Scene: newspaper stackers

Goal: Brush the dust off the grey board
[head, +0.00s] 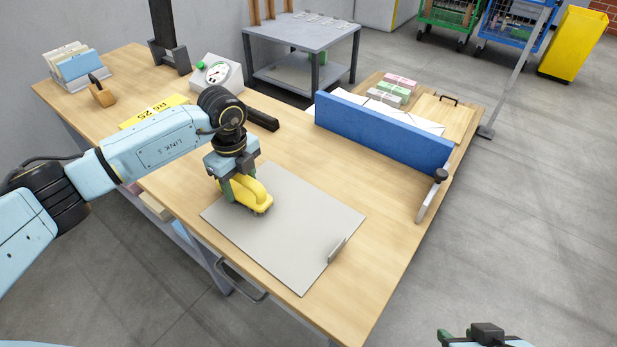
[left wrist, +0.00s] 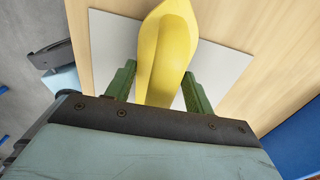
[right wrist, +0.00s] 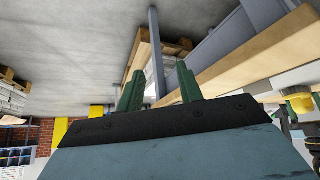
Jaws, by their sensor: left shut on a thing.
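The grey board (head: 290,235) lies flat on the wooden table, with a small upright metal handle or lip (head: 338,248) near its right edge. My left gripper (head: 240,190) is shut on a yellow brush (head: 258,195), which is at the board's far left part. Its bristle side is down, at or very near the board; exact contact is hard to tell. In the left wrist view the yellow brush (left wrist: 166,50) sits between the green fingers, over the board (left wrist: 220,62). Dust is too fine to make out. My right gripper (right wrist: 158,88) is open and empty, off the table at the lower right.
A blue upright panel (head: 380,130) crosses the table behind the board, with banded bundles (head: 390,92) beyond. The table right of the board is clear.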

